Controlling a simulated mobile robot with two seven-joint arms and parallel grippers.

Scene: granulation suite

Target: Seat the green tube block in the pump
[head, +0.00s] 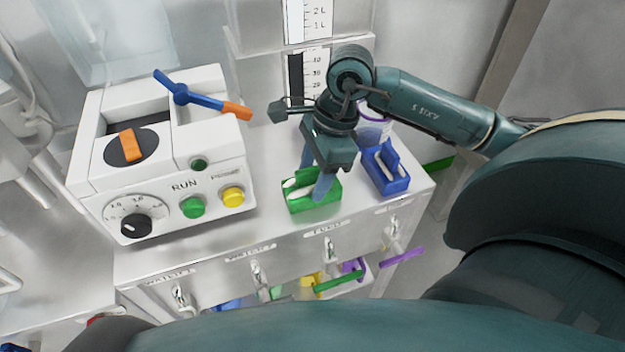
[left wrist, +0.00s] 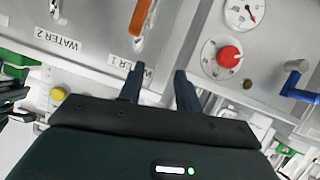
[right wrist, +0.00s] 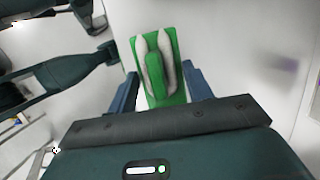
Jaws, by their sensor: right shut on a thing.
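The green tube block (head: 298,205), with pale tubing in it, is at the front of the white bench top, right of the pump. My right gripper (head: 315,184) reaches down over it and is shut on it; the block (right wrist: 158,50) shows between the fingers in the right wrist view. I cannot tell whether it is lifted off the bench. The white pump (head: 168,185) has its blue lever with orange end (head: 205,99) swung up and an orange rotor (head: 132,145) in its open top. My left gripper (left wrist: 158,82) is open and empty in the left wrist view.
A blue tube block (head: 392,184) sits right of the green one. A purple-banded container (head: 374,128) stands behind it. Valves (head: 257,272) line the bench's front face, above a tray of coloured pieces. Clear bench lies between pump and green block.

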